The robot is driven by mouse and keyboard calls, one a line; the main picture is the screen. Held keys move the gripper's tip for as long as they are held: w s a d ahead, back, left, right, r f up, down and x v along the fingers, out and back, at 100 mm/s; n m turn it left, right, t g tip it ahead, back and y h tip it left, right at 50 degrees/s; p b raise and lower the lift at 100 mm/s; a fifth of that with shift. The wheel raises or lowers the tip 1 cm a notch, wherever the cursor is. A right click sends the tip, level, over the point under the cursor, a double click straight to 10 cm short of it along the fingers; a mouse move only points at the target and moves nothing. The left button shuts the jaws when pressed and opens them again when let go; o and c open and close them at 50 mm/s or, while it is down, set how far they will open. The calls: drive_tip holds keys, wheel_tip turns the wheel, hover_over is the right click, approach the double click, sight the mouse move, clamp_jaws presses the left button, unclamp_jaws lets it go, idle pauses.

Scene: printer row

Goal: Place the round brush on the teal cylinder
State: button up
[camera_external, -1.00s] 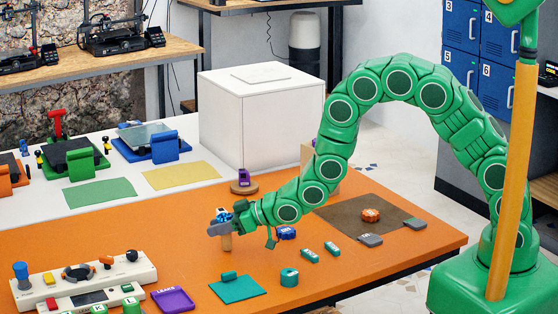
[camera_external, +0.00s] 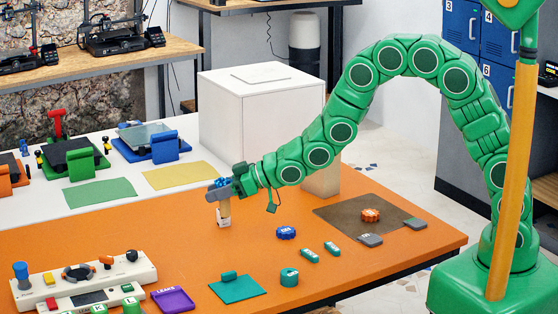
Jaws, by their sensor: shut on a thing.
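My gripper (camera_external: 222,194) is in the air above the left-middle of the orange table. It is shut on a small upright piece with a tan upper part and a whitish lower end, which I take for the round brush (camera_external: 223,217). The gripper hides its top. The teal cylinder (camera_external: 289,277) stands on the table near the front edge, to the right of and nearer than my gripper. Its top shows a darker opening or mark, and nothing rests on it.
A teal mat (camera_external: 237,290) with a block is left of the cylinder. A purple tray (camera_external: 173,300) and control panel (camera_external: 85,285) are front left. A white box (camera_external: 255,115) stands behind.

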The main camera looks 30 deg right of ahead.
drive_tip(key=s+r+n+g+y, duration=0.2)
drive_tip(key=s+n+g, duration=0.35)
drive_tip(key=s, duration=0.35)
drive_tip(key=n+g+h, duration=0.1)
drive_tip(key=n+g, duration=0.4)
drive_tip(key=g, duration=0.2)
hover_over(287, 273)
wheel_tip(287, 273, down, 2)
drive_tip(key=shift+s+a+f, duration=0.1)
drive_tip(key=shift+a+f, duration=0.1)
drive_tip(key=shift+f, duration=1.65)
drive_tip(key=shift+s+a+f, duration=0.1)
drive_tip(key=shift+a+f, duration=0.05)
drive_tip(key=shift+f, duration=1.7)
drive_tip(key=shift+f, duration=0.1)
drive_tip(key=o, duration=1)
drive_tip(key=shift+w+d+r, duration=0.3)
drive_tip(key=shift+d+r, duration=0.05)
drive_tip(key=shift+d, duration=0.05)
drive_tip(key=v, duration=1.1)
